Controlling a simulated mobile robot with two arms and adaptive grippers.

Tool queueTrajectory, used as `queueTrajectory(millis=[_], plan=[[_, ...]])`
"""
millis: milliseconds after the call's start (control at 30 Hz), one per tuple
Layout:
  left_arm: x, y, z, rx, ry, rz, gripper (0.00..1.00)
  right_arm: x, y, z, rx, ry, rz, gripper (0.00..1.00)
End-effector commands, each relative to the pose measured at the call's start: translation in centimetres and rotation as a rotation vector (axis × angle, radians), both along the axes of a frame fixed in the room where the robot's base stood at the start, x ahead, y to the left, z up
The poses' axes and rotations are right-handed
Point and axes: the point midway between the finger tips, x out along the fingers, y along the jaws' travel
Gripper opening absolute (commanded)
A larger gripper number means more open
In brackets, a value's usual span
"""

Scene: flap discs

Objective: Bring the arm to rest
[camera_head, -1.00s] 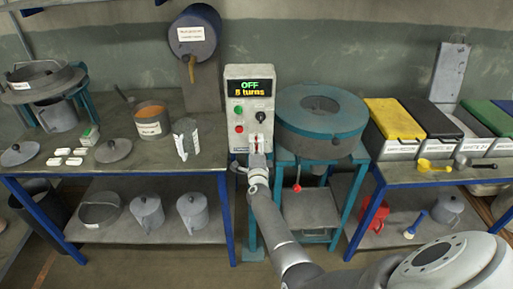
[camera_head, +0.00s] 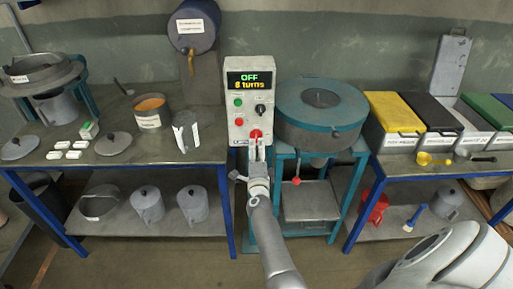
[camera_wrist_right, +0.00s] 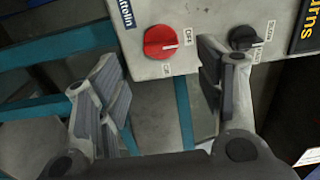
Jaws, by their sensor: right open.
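My right gripper (camera_head: 257,150) is in front of the lower part of a grey control box (camera_head: 238,112) in the head view. In the right wrist view the gripper (camera_wrist_right: 157,75) is open, with its two fingers wide apart and nothing between them. A red knob (camera_wrist_right: 161,41) and a black knob (camera_wrist_right: 243,38) show on the box face beyond the fingers. The red knob (camera_head: 256,134) shows just above the fingertips in the head view. The display (camera_head: 249,79) reads OFF in green, with a yellow turns count below. My left gripper is not in view.
A teal round machine (camera_head: 320,112) on a stand is close right of the box. A left bench (camera_head: 190,155) holds a pot, lids and white blocks. A right bench (camera_head: 400,172) holds bins and scoops. Floor in front is partly clear.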

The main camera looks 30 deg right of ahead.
Motion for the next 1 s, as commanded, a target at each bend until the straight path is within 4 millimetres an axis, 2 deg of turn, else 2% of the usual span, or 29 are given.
queueTrajectory(millis=[633,733,767,867,967,1000], plan=[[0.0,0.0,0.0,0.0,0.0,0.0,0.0,-0.5,0.3,0.0,-0.001,0.001,-0.001,0.62],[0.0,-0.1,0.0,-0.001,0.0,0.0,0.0,-0.6,0.7,-0.7,-0.014,0.023,0.014,0.62],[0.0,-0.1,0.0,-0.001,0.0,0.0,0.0,-0.6,1.1,-1.3,-0.027,0.042,0.026,0.62],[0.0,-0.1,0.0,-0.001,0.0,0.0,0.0,-1.1,3.2,-5.0,-0.099,0.15,0.101,0.62],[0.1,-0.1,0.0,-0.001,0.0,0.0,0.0,-2.6,6.4,-10.9,-0.215,0.317,0.226,0.62],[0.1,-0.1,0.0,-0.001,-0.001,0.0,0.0,-3.6,7.8,-13.4,-0.266,0.388,0.283,0.62]])
